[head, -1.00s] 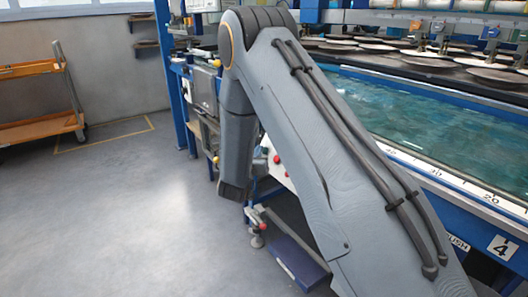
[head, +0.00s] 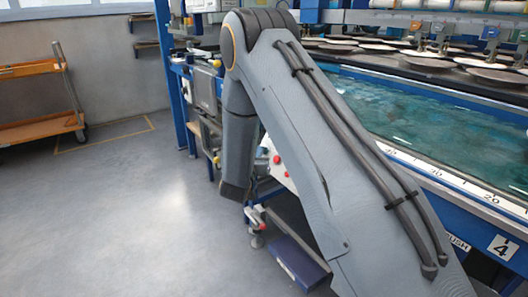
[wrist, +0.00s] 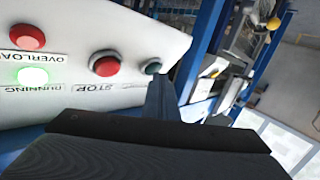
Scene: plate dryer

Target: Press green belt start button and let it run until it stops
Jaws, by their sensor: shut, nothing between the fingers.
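The green start button (wrist: 153,67) is at the right end of a white control panel (wrist: 130,35) in the wrist view. My gripper (wrist: 158,82) is shut and empty, its narrow tip right at the green button. I cannot tell whether it touches or presses the button. The red STOP button (wrist: 105,63) is to the left of it. The RUNNING lamp (wrist: 33,76) glows bright green, and the red OVERLOAD lamp (wrist: 27,37) is above it. In the head view my arm hides the gripper and most of the panel (head: 281,174).
Round plates (head: 431,62) lie on the dryer's dark belt behind the water tank (head: 420,115). A blue step (head: 297,262) stands on the floor below the panel. An orange cart (head: 35,131) is at the far left. The grey floor at left is clear.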

